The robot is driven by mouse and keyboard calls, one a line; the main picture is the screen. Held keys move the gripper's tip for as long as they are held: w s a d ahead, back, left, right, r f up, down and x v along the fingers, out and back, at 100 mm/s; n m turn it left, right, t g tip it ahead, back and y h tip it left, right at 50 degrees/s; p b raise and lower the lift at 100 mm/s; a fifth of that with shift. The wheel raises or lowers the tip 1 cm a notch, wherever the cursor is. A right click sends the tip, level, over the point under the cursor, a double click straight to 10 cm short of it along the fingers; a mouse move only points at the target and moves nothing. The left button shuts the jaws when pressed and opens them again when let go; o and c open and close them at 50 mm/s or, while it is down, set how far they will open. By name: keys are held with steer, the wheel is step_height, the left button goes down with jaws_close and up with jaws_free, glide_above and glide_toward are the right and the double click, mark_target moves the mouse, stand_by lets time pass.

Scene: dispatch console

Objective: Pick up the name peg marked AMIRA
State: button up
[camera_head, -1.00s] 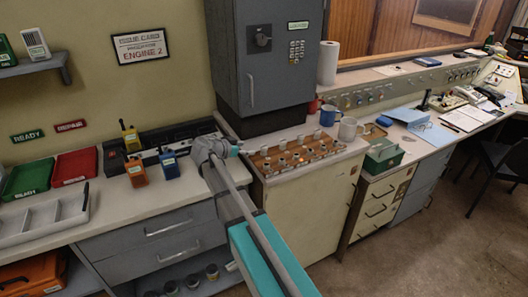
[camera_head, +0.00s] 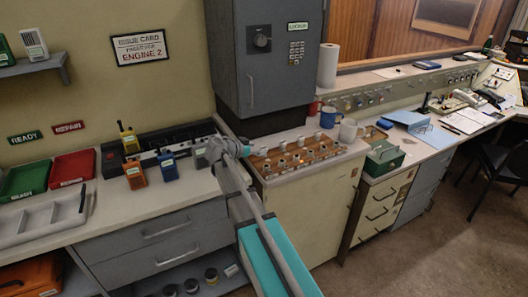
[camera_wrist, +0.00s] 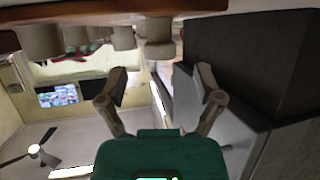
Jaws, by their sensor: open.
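Several pale name pegs (camera_head: 300,143) stand in rows on a wooden board (camera_head: 263,168) on top of the cream cabinet. Their lettering is too small to read, so I cannot tell which one is marked AMIRA. My gripper (camera_head: 247,151) is at the left edge of the board, beside the pegs. In the wrist view the picture is upside down. There my gripper (camera_wrist: 160,82) has its two fingers spread with nothing between them. Several pegs (camera_wrist: 158,37) hang from the top of that view, just beyond the fingertips; no names show.
A grey key cabinet (camera_head: 268,75) rises behind the board. A blue mug (camera_head: 328,117) and a pale mug (camera_head: 348,131) stand behind it. A green box (camera_head: 384,158) is to the right. Radios (camera_head: 135,174) and a charger rack stand on the left counter.

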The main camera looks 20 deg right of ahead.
mark_target(262, 148)
steer(key=shift+b+x, duration=0.55)
steer(key=shift+x, duration=1.3)
steer(key=c, duration=0.9)
